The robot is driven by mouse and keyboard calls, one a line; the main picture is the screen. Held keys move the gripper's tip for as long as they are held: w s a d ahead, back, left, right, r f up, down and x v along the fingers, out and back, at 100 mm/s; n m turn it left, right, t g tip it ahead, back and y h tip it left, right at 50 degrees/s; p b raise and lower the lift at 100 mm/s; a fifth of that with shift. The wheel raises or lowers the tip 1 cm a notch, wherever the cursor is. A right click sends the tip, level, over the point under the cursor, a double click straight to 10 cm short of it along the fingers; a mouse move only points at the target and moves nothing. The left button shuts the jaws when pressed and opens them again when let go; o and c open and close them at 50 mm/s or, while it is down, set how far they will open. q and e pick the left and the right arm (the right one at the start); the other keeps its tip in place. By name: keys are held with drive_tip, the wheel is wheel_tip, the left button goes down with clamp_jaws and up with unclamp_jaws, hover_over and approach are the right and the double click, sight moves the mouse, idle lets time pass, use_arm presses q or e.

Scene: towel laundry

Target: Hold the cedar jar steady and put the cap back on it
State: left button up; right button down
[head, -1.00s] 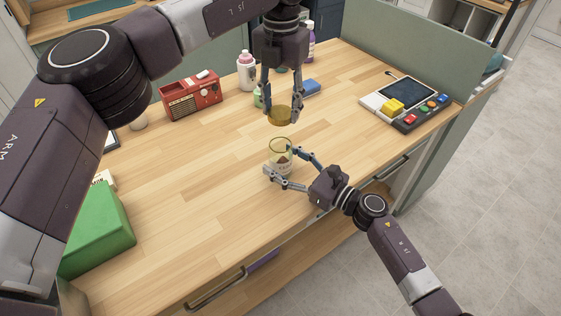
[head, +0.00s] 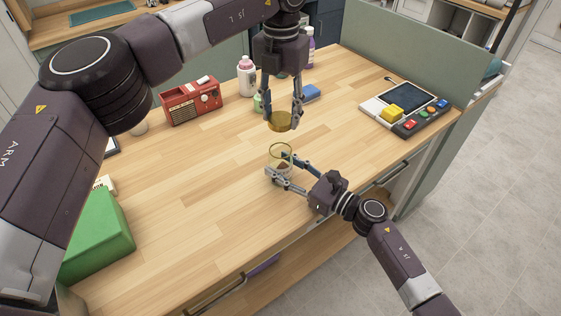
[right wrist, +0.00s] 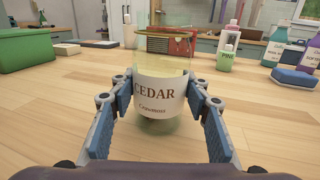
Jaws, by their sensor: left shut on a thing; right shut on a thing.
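The cedar jar (head: 281,151) is clear glass with an open top and stands upright on the wooden counter. Its white label reads CEDAR in the right wrist view (right wrist: 159,97). My right gripper (head: 276,164) is shut on the jar, one finger on each side low on its body; the fingers also show in the right wrist view (right wrist: 157,88). The amber-gold cap (head: 280,122) is held by my left gripper (head: 282,120), which points down and is shut on it. The cap is above the jar's rim, apart from it and roughly level.
A red radio (head: 190,101), a white-and-pink bottle (head: 246,78) and a blue block (head: 311,93) stand behind. A green box (head: 98,238) is at left, a console with a yellow block (head: 391,114) at right. The counter (head: 190,190) around the jar is clear.

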sight(281, 163)
use_arm(q)
drive_tip(key=shift+f, duration=2.45)
drive_tip(key=shift+f, duration=0.9)
drive_tip(key=shift+f, duration=0.55)
